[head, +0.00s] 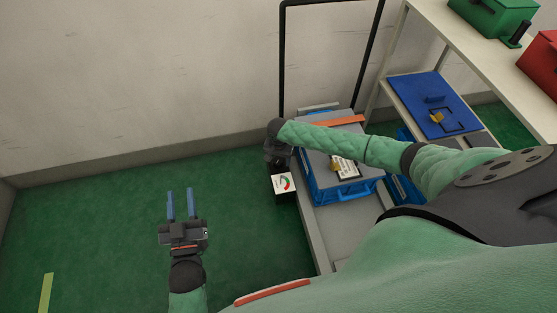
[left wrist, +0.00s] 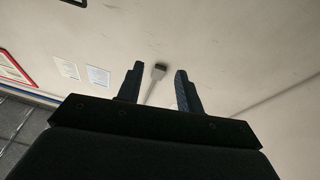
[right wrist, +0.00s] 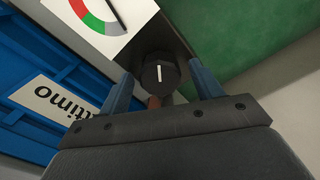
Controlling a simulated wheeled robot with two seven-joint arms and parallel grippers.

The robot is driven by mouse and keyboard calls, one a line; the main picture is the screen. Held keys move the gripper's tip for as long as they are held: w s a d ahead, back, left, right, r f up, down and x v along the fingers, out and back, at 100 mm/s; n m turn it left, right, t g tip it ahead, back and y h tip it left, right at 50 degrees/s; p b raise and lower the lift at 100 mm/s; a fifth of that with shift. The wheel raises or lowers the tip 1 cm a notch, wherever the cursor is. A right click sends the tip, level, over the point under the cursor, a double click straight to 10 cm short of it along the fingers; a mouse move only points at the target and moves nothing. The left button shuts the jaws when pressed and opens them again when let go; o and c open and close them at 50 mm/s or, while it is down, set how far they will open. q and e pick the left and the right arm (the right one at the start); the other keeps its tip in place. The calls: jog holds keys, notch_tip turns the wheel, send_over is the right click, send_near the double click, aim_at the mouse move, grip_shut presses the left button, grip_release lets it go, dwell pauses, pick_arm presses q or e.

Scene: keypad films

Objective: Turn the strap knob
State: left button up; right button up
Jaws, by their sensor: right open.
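The strap knob (right wrist: 160,73) is a dark round knob with a white pointer line, on a black box with a white gauge face (right wrist: 98,12) showing red, grey and green bands. In the head view the gauge (head: 283,183) shows at the cart's left edge, while the knob cannot be made out. My right gripper (right wrist: 163,88) is open, its two blue fingers on either side of the knob; whether they touch it I cannot tell. An orange strap (head: 340,121) lies across the blue case (head: 325,190). My left gripper (head: 181,204) is open and empty over the green floor.
The case stands on a grey cart (head: 335,222) with a black handle frame (head: 282,60) against the wall. To the right, a shelf rack (head: 440,28) holds a blue board (head: 420,92), a green box (head: 490,16) and a red box (head: 543,62). The floor at left is clear.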

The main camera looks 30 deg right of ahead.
pick_arm(q)
jog(key=shift+r, duration=0.3)
pick_arm(e)
jog(key=shift+f, duration=0.1)
jog(key=c, duration=1)
pick_arm(q)
jog(key=shift+f, duration=0.1)
